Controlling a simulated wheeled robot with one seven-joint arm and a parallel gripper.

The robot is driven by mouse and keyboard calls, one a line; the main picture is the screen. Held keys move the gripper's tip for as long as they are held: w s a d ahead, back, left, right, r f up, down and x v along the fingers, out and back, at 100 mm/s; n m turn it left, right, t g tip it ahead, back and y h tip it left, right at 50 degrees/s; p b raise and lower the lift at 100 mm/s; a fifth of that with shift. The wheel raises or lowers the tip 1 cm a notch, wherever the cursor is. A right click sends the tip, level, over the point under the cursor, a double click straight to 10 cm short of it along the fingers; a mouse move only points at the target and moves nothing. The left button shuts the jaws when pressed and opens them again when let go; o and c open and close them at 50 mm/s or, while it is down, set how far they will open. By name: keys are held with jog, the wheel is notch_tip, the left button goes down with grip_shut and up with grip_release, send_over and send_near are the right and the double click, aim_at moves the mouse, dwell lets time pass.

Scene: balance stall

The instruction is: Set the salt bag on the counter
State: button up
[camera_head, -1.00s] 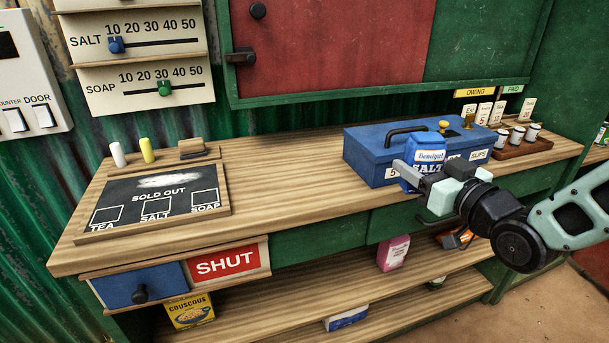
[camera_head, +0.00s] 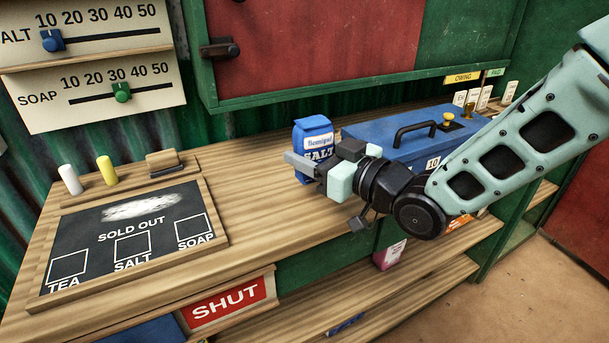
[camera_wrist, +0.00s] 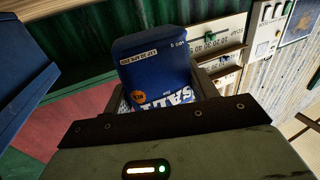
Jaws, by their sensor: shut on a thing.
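The salt bag (camera_head: 313,140) is a blue packet with a white label, upright in the head view. It also shows in the wrist view (camera_wrist: 155,60). My gripper (camera_head: 312,165) is shut on the bag from the near right side. The bag is over the wooden counter (camera_head: 255,190), left of the blue cash box. My gripper hides the bag's lower part, so I cannot tell whether its base touches the wood.
The blue box (camera_head: 385,133) with a black handle stands just right of the bag. A "SOLD OUT" chalkboard (camera_head: 90,240) lies on the left part of the counter, with chalks and an eraser (camera_head: 168,163) behind it. Bare wood lies between board and bag.

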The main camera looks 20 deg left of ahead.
jog(key=shift+f, duration=2.25)
jog(key=shift+f, duration=0.1)
jog(key=shift+f+b, duration=0.15)
jog(key=shift+b, duration=0.2)
jog(key=o, duration=1.3)
jog(key=shift+c, duration=0.2)
jog(key=v, duration=1.2)
